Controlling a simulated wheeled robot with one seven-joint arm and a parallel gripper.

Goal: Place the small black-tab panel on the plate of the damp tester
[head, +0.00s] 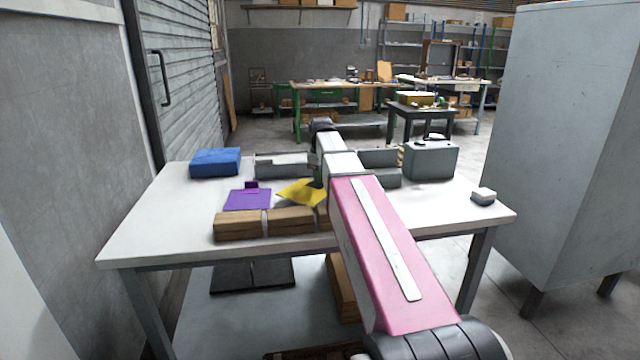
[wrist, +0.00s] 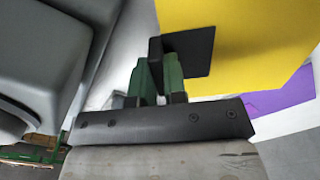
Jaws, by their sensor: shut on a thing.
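A yellow panel (head: 298,191) with a black tab shows left of my arm in the head view, turned at an angle. In the wrist view, the yellow panel (wrist: 235,40) fills the upper right, with its black tab (wrist: 190,53) at the fingers. My gripper (wrist: 158,78), with green fingers, is shut on the tab. My arm mostly hides the gripper in the head view. Whether the panel touches the table is unclear. A grey case-like box (head: 431,160) stands at the right; I cannot tell whether it is the damp tester. No plate is clearly visible.
A purple panel (head: 247,199) with a purple tab lies left of the yellow one. Wooden blocks (head: 238,225) line the front. A blue box (head: 215,162) and grey bin (head: 283,165) stand behind. The table's front left (head: 160,238) is clear.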

